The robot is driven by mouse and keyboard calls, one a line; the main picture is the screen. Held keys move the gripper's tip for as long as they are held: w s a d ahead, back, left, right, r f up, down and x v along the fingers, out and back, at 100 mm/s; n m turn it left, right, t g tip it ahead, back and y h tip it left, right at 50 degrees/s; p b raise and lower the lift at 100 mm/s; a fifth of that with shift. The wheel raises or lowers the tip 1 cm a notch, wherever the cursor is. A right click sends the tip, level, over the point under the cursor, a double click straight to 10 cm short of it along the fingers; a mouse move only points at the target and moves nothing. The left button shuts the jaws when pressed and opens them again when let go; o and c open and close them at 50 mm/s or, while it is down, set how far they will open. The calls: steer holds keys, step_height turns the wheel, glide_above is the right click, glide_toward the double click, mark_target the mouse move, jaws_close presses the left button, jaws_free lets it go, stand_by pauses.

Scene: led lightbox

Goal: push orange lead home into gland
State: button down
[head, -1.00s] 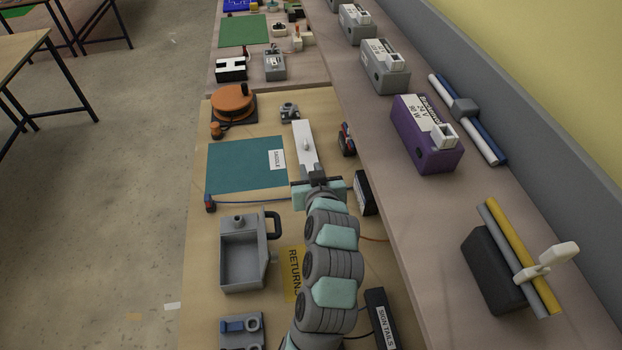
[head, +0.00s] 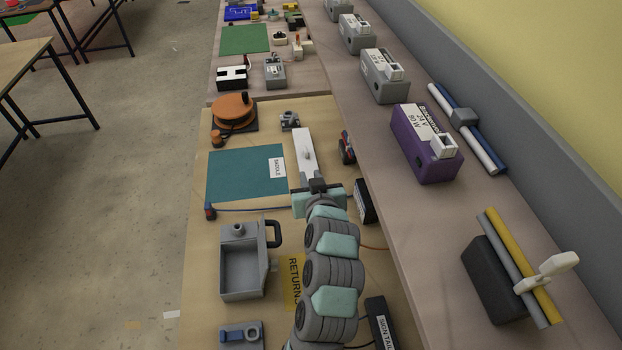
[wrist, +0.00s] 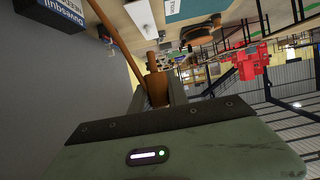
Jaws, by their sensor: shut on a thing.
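My gripper (head: 318,187) is over the wooden bench, at the near end of a white bar (head: 302,150). In the wrist view, my gripper (wrist: 156,78) is shut on the orange-brown lead end (wrist: 155,88). A cable of the same colour (wrist: 112,38) runs up and left beside it. In the head view a thin orange lead (head: 374,247) shows right of my arm, near the shelf edge. The gripper hides the lead end in the head view. I cannot make out the gland, or whether the lead end touches it.
A teal mat (head: 240,176) lies left of the gripper, with a blue lead along its near edge. A grey tray (head: 242,295) stands nearer. A black box (head: 364,201) is close on the right. The raised shelf carries a purple power supply (head: 424,150).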

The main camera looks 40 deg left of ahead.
step_height(320, 180, up, 4)
steer(key=shift+f+p, duration=0.15)
steer(key=shift+p, duration=0.3)
steer(key=s+a+r+n+g+y, duration=0.1)
steer(key=s+a+r, duration=0.4)
steer(key=s+a, duration=0.6)
steer(key=s+a+r+n+g+y, duration=0.1)
steer(key=s+a+r, duration=0.5)
steer(key=s+a, duration=0.5)
steer(key=s+a+r+n+g, duration=0.2)
steer(key=s+n+g, duration=0.1)
steer(key=s, duration=2.6)
steer(key=shift+a, duration=0.2)
steer(key=shift+w, duration=0.15)
